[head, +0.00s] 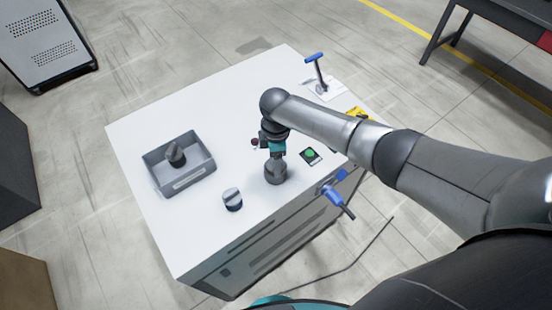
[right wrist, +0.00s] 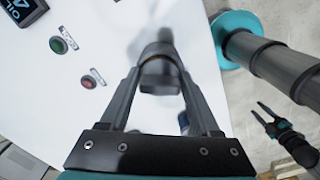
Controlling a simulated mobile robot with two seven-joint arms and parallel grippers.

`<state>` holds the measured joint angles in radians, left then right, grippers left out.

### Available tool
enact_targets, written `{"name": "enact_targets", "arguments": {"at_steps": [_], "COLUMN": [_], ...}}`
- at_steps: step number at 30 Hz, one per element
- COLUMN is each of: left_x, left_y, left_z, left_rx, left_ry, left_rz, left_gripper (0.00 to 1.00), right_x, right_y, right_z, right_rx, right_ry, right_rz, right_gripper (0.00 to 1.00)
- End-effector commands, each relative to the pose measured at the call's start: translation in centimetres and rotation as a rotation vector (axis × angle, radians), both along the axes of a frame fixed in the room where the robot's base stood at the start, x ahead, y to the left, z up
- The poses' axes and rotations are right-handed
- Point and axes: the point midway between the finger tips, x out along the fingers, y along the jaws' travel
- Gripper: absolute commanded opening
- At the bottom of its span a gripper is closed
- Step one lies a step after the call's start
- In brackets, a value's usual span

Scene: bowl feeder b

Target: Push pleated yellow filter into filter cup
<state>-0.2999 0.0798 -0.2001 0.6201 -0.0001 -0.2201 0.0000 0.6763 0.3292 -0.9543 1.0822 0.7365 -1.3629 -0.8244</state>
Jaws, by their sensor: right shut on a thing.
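In the head view my right gripper (head: 277,158) points down over the table's front part. It is shut on a dark grey cylindrical part (head: 276,173), which also shows blurred between the fingers in the right wrist view (right wrist: 160,70). I cannot tell whether this part touches the table. A short dark cup-like part (head: 232,200) with a pale striped top stands to its left. A yellow item (head: 356,112) is partly hidden behind my right arm; I cannot tell whether it is the pleated filter. My left gripper (right wrist: 262,110) shows small in the right wrist view, its fingers apart and empty.
A grey bin (head: 205,150) holding a dark part stands on the white table (head: 220,95). A blue T-handled tool (head: 316,68) stands at the back. The table's back left is clear.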

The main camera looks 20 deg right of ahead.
Motion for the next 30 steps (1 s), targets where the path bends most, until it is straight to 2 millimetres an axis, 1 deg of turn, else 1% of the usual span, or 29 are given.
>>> {"name": "enact_targets", "arguments": {"at_steps": [20, 30], "left_x": [0.00, 0.00], "left_y": [0.00, 0.00], "left_z": [-0.04, 0.47], "left_rx": [0.000, 0.000], "left_ry": [0.000, 0.000], "left_rz": [0.000, 0.000], "left_gripper": [0.48, 0.48], "right_x": [-0.02, -0.09], "right_y": [-0.01, -0.03], "right_z": [-0.25, 0.01], "right_rx": [0.000, -0.001], "right_ry": [0.000, 0.001], "right_rz": [-0.001, -0.001], "right_gripper": [0.06, 0.06]}}
